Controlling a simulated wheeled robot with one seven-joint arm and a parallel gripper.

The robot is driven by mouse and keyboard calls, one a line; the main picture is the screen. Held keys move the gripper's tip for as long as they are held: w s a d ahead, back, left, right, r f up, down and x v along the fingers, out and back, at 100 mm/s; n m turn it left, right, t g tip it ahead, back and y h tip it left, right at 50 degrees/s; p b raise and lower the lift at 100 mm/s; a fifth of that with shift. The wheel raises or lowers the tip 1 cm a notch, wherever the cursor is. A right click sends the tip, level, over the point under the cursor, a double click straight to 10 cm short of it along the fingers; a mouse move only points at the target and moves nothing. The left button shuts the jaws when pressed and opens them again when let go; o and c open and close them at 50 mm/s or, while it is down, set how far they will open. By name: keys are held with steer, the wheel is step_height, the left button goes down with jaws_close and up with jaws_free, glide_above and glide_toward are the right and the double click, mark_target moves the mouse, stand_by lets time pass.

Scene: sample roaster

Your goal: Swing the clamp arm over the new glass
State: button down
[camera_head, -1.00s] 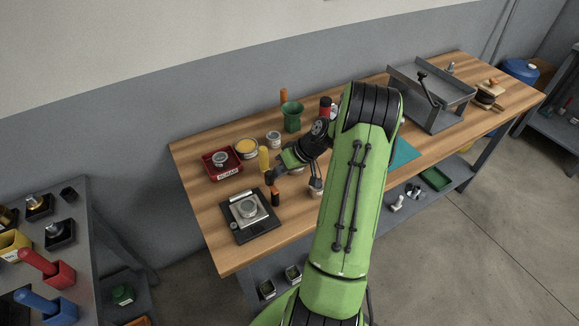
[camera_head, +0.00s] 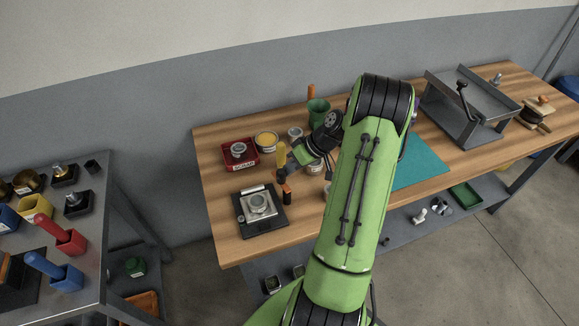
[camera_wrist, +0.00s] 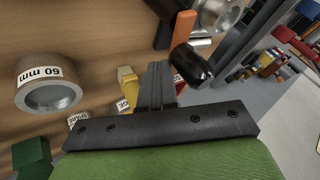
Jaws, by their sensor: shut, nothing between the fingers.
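The fixture (camera_head: 258,205) is a silver block with a round ring on a black base plate at the front left of the bench. An orange bar with a black end (camera_head: 287,187), which looks like the clamp arm, stands at the plate's right edge, apart from the ring. In the wrist view the orange bar (camera_wrist: 182,28) and its black knob (camera_wrist: 190,65) are just right of the fingertips. My gripper (camera_wrist: 155,72) is shut and empty close beside the knob; I cannot tell whether they touch. In the head view my gripper (camera_head: 284,176) is partly hidden. I cannot make out the glass itself.
A red tray (camera_head: 254,163), a yellow-topped tin (camera_head: 266,140) and a green cup (camera_head: 318,112) stand behind the fixture. A metal ring marked 60 mm (camera_wrist: 50,82) is left of my fingers. A grey metal tray unit (camera_head: 466,108) stands at the right.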

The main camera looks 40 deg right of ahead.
mark_target(274, 173)
steer(key=shift+w+a+r+n+g, duration=0.1)
steer(key=shift+w+a+n+g, duration=0.2)
steer(key=shift+a+n, duration=0.15)
steer(key=n+g, duration=0.1)
steer(key=a+n+g+y+p, duration=0.1)
steer(key=n, duration=0.1)
steer(key=shift+w+n+y, duration=0.25)
steer(key=shift+w+y, duration=0.05)
steer(key=shift+w, duration=0.1)
steer(key=n, duration=0.1)
steer(key=a+n+g, duration=0.1)
steer(key=a+n, duration=0.1)
steer(key=shift+w+g+y+p, duration=0.25)
steer(key=shift+g+y+p, duration=0.05)
steer(key=n+g, duration=0.1)
steer(key=n, duration=0.1)
steer(key=a+n+g, duration=0.1)
steer(key=shift+a+n+p, duration=0.3)
steer(key=shift+n, duration=0.1)
steer(key=n+g, duration=0.2)
steer(key=a+n+h, duration=0.1)
steer(key=shift+s+n+g, duration=0.3)
steer(key=shift+n+g, duration=0.1)
steer(key=p+v, duration=0.4)
steer(key=v, duration=0.8)
